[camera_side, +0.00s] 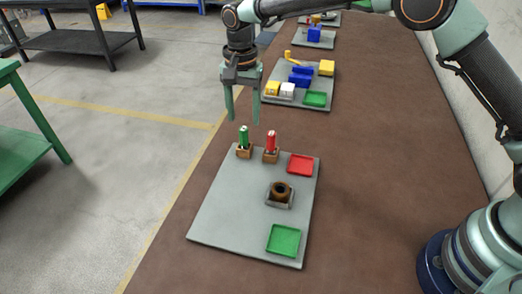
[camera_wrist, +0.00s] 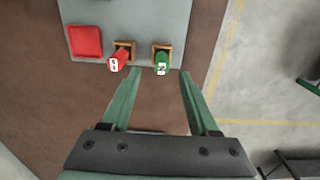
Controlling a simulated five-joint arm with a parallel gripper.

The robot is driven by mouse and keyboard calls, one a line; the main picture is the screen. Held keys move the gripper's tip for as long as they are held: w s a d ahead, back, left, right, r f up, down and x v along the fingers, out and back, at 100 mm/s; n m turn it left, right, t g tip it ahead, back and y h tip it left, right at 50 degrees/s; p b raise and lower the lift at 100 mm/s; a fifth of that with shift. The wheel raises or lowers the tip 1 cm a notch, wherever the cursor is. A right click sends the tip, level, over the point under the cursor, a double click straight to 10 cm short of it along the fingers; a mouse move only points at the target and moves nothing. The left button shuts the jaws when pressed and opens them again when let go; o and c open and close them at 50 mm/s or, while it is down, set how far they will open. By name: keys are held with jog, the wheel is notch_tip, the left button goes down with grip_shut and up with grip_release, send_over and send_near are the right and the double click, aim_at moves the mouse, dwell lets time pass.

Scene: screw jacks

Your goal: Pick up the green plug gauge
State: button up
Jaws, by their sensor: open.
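The green plug gauge (camera_side: 244,137) stands upright in a small wooden holder (camera_side: 244,152) at the far left corner of the grey board. In the wrist view the green plug gauge (camera_wrist: 162,63) shows just beyond and between my fingertips. My gripper (camera_side: 243,121) is open and empty, with its fingers pointing down above the green plug gauge. The gripper also shows in the wrist view (camera_wrist: 160,75), its two fingers spread apart. A red plug gauge (camera_side: 271,141) stands in its own wooden holder just to the right of the green one.
The grey board (camera_side: 225,205) also bears a red tray (camera_side: 301,165), a brown ring in a square holder (camera_side: 280,193) and a green tray (camera_side: 283,240). Another board (camera_side: 322,75) with blue, yellow and white blocks lies farther back. The brown table is clear to the right.

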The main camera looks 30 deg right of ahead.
aim_at(243, 128)
jog(key=shift+w+f, duration=0.2)
jog(key=shift+f, duration=2.9)
grip_shut()
